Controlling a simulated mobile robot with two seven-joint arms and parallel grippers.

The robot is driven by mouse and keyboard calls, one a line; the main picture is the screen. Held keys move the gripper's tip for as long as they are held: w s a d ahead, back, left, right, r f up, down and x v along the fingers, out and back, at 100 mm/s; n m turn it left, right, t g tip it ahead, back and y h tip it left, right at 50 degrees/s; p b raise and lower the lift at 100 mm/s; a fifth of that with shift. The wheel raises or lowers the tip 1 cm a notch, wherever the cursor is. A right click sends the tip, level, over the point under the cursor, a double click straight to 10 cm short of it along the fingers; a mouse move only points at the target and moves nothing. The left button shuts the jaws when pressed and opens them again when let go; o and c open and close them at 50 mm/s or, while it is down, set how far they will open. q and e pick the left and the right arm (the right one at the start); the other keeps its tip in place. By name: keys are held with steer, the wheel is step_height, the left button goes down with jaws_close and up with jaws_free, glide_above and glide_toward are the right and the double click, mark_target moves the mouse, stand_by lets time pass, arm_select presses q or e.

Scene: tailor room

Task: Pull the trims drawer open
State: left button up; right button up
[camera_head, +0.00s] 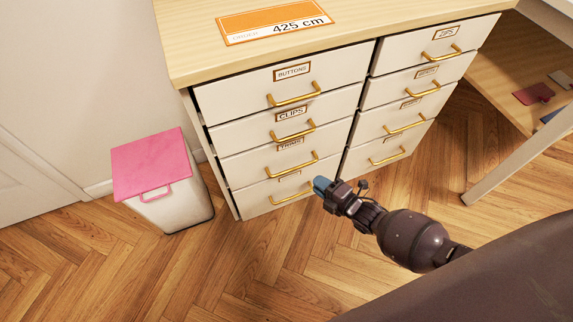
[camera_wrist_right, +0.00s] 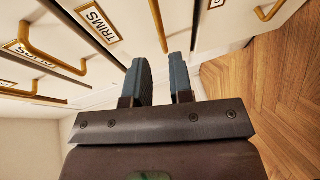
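The trims drawer (camera_head: 253,166) is the third one down in the left column of the white cabinet and looks closed. Its label (camera_wrist_right: 98,24) reads TRIMS in the right wrist view. Its gold bar handle (camera_head: 291,166) also shows in the right wrist view (camera_wrist_right: 157,22), in line with the gap between my fingers. My right gripper (camera_head: 320,184) is open, its blue-grey fingers (camera_wrist_right: 160,72) parted, close to the right end of this handle. I cannot tell whether the handle's end lies between the fingertips. My left gripper is out of view.
The buttons drawer (camera_head: 240,92) and clips drawer (camera_head: 240,130) above look closed. A white bin (camera_head: 180,208) with a pink lid (camera_head: 150,163) stands left of the cabinet. A table leg (camera_head: 515,157) stands to the right. The wooden floor (camera_head: 270,265) in front is clear.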

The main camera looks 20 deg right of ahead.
mark_target(295, 168)
steer(key=shift+b+x, duration=1.4)
steer(key=shift+x, duration=3.75)
jaws_close()
